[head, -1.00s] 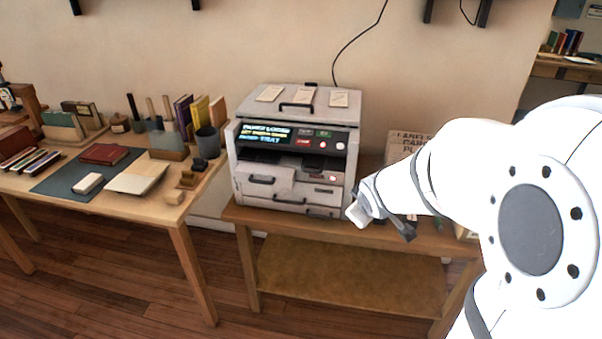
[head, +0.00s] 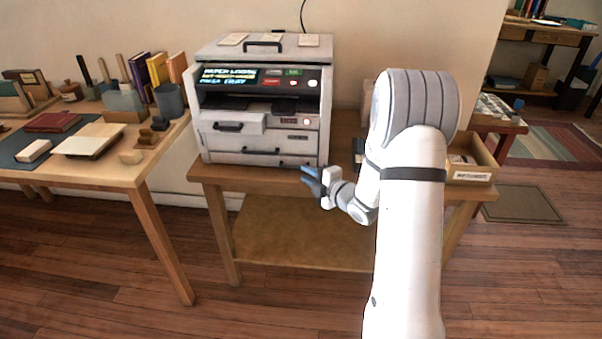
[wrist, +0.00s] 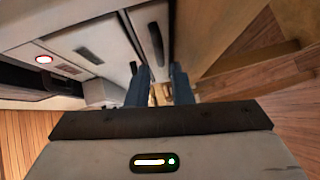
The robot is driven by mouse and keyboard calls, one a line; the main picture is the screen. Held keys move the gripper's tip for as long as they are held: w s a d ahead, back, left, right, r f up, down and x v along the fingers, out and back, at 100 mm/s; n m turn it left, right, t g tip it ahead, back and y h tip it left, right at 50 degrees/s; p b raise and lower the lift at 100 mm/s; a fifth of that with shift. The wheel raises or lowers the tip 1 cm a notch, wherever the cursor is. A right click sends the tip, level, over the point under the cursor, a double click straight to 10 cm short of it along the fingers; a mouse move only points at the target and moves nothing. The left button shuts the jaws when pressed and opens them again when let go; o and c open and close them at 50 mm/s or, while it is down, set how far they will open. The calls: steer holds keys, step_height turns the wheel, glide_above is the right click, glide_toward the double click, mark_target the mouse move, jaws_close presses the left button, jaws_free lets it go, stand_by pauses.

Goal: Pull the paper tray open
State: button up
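A grey and white copier (head: 208,143) stands on a wooden table against the wall. Its front has a protruding upper left drawer (head: 240,122) with a dark handle and a wide lower drawer front (head: 225,157) with a dark handle; both look shut. I cannot tell which one is the paper tray. My gripper (head: 307,179) is in front of the copier's lower right corner, with blue fingers pointing left, apart from any handle. In the wrist view the two fingers (wrist: 160,88) are spread with nothing held between them, and dark handles (wrist: 157,44) show on the copier front (wrist: 115,40).
The copier's table (head: 220,176) has a front edge just behind my gripper. A labelled wooden box (head: 470,176) stands at its right, partly behind my arm. A desk with books (head: 150,172) stands at left. The floor in front is free.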

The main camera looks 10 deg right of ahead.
mark_target(296, 168)
steer(key=shift+x, duration=2.15)
steer(key=shift+c, duration=0.3)
jaws_close()
